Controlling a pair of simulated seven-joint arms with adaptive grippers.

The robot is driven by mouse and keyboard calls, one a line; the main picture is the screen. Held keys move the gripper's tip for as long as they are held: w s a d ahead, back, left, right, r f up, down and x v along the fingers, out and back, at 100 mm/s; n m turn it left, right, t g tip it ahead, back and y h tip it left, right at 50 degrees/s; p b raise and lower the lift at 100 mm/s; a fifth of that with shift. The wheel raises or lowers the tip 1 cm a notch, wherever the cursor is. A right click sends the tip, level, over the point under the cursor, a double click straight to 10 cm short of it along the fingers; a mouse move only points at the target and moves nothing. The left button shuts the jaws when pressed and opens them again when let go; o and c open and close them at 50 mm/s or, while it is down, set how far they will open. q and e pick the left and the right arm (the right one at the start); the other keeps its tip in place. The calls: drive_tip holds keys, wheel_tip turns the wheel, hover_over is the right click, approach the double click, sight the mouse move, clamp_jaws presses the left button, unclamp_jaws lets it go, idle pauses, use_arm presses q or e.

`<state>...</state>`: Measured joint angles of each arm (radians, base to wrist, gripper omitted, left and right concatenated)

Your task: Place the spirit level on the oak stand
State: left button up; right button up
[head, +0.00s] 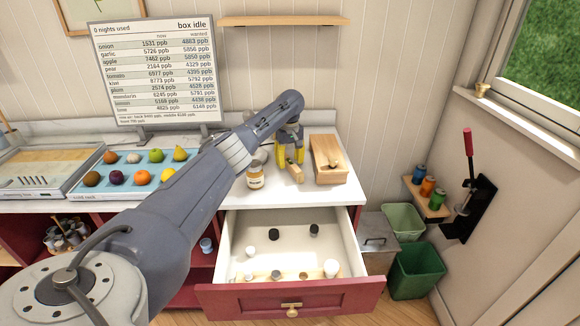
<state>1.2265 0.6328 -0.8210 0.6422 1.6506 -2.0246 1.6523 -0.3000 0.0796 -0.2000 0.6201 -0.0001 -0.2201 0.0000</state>
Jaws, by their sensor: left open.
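My left arm reaches across the counter, and my left gripper (291,158) points down over the white top with its yellow fingers apart. A small light-wood piece (295,173) lies just below and beside the fingertips; it may be the spirit level, but it is too small to tell. I cannot tell whether the fingers touch it. A light-wood block-like piece (328,165), possibly the oak stand, sits on the counter just right of the gripper. My right gripper is not in view.
Below, a red-fronted drawer (290,297) is pulled open with several small items inside. A blue tray (127,186) of fruit and a text board (155,72) are at left. Green bins (416,271) stand at right.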

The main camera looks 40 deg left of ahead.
use_arm(q)
drive_tip(key=shift+f, duration=0.8)
clamp_jaws()
